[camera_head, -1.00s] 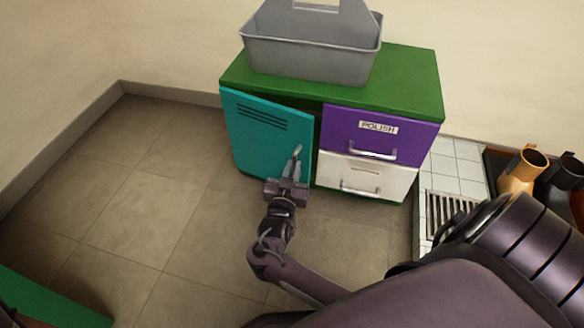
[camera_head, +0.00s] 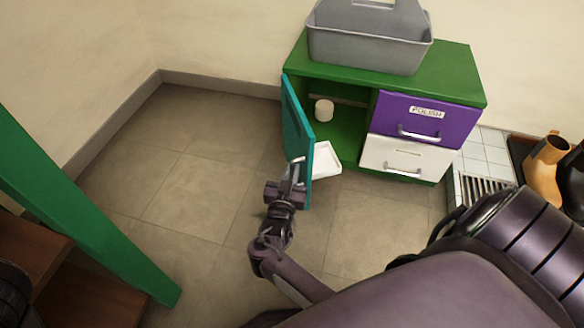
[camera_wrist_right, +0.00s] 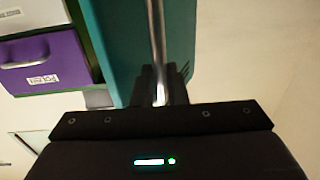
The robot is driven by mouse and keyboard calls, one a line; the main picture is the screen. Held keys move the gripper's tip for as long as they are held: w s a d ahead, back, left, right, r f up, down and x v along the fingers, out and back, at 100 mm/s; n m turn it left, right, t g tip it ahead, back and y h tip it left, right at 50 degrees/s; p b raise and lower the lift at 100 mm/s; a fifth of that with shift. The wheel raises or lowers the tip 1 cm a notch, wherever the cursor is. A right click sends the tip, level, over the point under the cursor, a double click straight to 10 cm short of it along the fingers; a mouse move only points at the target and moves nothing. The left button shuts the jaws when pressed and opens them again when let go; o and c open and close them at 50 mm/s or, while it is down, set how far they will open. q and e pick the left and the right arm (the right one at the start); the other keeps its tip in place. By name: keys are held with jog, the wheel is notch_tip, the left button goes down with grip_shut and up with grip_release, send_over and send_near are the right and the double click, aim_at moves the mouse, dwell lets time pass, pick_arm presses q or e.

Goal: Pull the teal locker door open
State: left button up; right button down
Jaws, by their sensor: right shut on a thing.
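The teal locker door (camera_head: 298,135) stands swung well out from the green cabinet (camera_head: 345,82), hinged at its left side. It shows nearly edge-on in the head view and as a teal panel in the right wrist view (camera_wrist_right: 128,40). My right gripper (camera_head: 292,178) is shut on the door's metal bar handle (camera_wrist_right: 156,45), near the door's free edge. My left gripper is not in view.
A grey caddy (camera_head: 365,50) stands on the cabinet. The purple drawer (camera_head: 425,120) marked POLISH and the white drawer (camera_head: 408,157) are shut. Boots (camera_head: 545,170) stand at the right. A green post (camera_head: 80,210) is at the left. Floor left of the door is clear.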

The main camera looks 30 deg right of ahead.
jog(key=shift+w+a+r, duration=0.1)
jog(key=shift+w+r, duration=0.2)
jog(key=shift+w, duration=0.15)
jog(key=c, duration=1.5)
grip_release()
jog(key=shift+f, duration=0.15)
jog(key=shift+o, duration=0.2)
jog(key=shift+s, duration=0.1)
jog(key=shift+s+f, duration=0.1)
